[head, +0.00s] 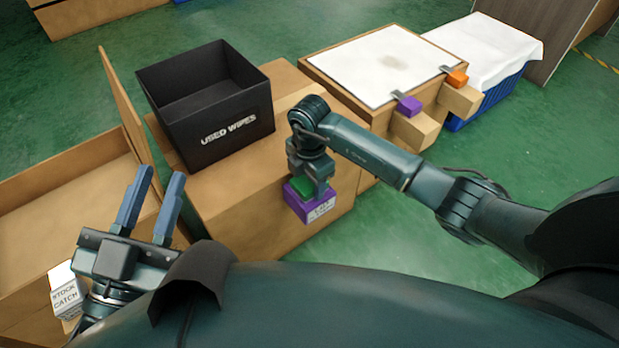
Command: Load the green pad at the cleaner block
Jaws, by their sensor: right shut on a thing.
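The green pad (303,185) is between the fingers of my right gripper (311,183), which is shut on it. Whether pad and block touch is hard to tell, and the label is too small to read surely. I cannot tell if this is the cleaner block. My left gripper (161,175) is open and empty, with its two blue fingers apart, at the left, far from the pad.
A black "USED WIPES" bin (225,137) stands behind the left. A blue basket (497,97) holds white cloth. A "STOCK CATCH" box (64,290) is lower left.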

